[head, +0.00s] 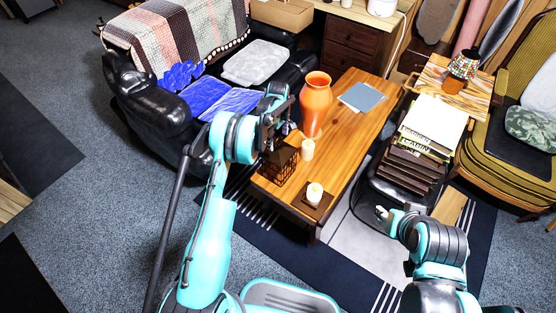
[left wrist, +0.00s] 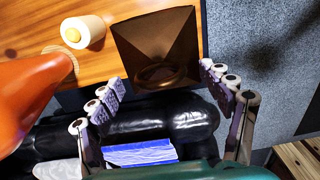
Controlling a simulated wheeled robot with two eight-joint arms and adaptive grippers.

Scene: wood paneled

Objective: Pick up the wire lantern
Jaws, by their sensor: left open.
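The wire lantern (head: 279,165), dark brown with mesh-like sides, stands upright on the near left part of the wooden coffee table (head: 350,110). In the left wrist view the lantern (left wrist: 155,38) shows its pointed roof and ring handle. My left gripper (head: 279,128) is above the lantern, partly in front of the table's left edge. In the left wrist view, its open fingers (left wrist: 162,82) lie on either side of the ring handle, with nothing between them gripped. My right gripper (head: 382,213) is low at the right, away from the lantern; its opening is too small to tell.
A tall orange vase (head: 316,103) and a cream candle (head: 307,150) stand close to the lantern. Another candle (head: 314,193) sits on a small dark base at the table's near end. A blue-grey book (head: 361,97) lies farther back. A black sofa (head: 145,110) borders the left.

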